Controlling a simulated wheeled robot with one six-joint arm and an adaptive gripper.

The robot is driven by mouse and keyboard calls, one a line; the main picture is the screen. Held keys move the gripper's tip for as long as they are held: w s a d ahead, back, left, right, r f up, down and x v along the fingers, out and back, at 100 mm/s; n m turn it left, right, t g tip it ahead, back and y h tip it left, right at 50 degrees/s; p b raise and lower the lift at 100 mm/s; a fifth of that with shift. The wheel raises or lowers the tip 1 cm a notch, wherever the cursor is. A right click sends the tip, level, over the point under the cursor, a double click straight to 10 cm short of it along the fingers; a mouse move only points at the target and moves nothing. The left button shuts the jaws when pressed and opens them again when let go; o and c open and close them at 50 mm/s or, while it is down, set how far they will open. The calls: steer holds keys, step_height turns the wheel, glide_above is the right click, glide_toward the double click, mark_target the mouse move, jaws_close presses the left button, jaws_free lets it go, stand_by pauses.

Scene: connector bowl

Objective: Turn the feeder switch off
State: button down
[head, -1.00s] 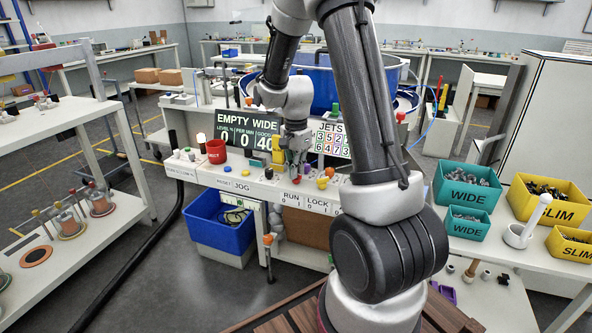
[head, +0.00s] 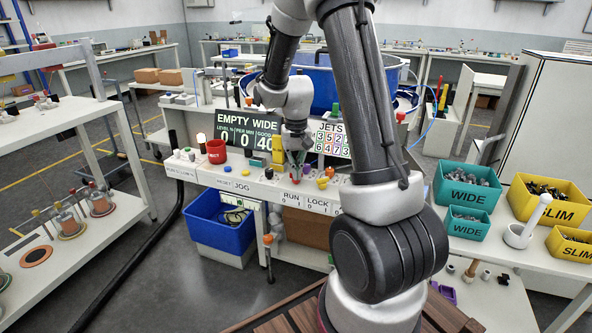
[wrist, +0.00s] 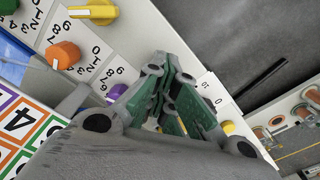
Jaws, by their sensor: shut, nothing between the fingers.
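My gripper (head: 296,170) is shut and empty, pointing down at the front control panel (head: 240,183), just above the RUN label (head: 291,196). A small red part shows right under the fingertips; I cannot tell whether it is the feeder switch or whether the fingers touch it. In the wrist view the shut fingers (wrist: 168,68) cover the spot beside a 0/1 label (wrist: 207,88), so the switch and its position are hidden.
Purple (wrist: 117,93), orange (wrist: 63,55) and yellow (wrist: 100,12) dial knobs stand near the fingers. A red cup (head: 216,151) and the EMPTY WIDE display (head: 247,130) are to the left. The JETS board (head: 332,141) is behind. Teal bins (head: 468,184) are at right.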

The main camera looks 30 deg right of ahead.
steer(key=shift+n, duration=1.6)
steer(key=c, duration=2.2)
jaws_free()
